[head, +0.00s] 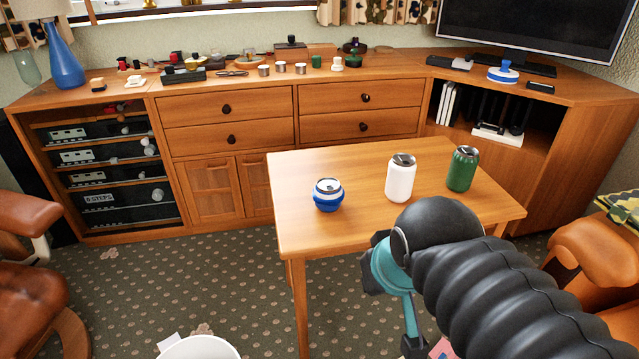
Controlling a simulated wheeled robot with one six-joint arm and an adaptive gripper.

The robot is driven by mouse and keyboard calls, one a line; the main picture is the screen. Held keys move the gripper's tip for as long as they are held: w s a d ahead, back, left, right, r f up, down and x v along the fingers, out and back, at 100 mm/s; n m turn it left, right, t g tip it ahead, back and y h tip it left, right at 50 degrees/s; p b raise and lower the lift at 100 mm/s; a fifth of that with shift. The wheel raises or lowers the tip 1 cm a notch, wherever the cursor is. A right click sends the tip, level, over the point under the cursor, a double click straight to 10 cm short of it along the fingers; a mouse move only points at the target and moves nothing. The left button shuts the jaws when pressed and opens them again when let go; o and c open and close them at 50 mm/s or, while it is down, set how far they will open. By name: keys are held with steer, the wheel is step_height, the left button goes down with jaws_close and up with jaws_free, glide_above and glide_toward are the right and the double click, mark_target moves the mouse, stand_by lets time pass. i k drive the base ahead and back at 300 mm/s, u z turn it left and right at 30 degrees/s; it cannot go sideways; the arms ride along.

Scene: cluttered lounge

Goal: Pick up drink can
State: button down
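A white drink can (401,179) with a dark top stands upright on the small wooden table (300,215). A green can (462,169) with a dark top stands upright to its right, nearer the table's right side. A short, rounded blue and white container (327,194) stands to the left. My black ribbed arm with teal parts reaches in from the lower right, in front of the table's front edge. The dark end part of my gripper (373,272) shows only in part beside the teal piece. Its fingers cannot be made out, and no held object is visible.
A long wooden sideboard (226,106) with small items on top runs behind the table. A television (545,25) stands at the right. Brown leather chairs flank the floor at left (30,285) and right (595,255). A white bin (198,348) stands at the bottom.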

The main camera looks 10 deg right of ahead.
mark_target(326, 206)
steer(key=z, duration=2.5)
steer(key=k, duration=0.95)
steer(key=u, duration=0.4)
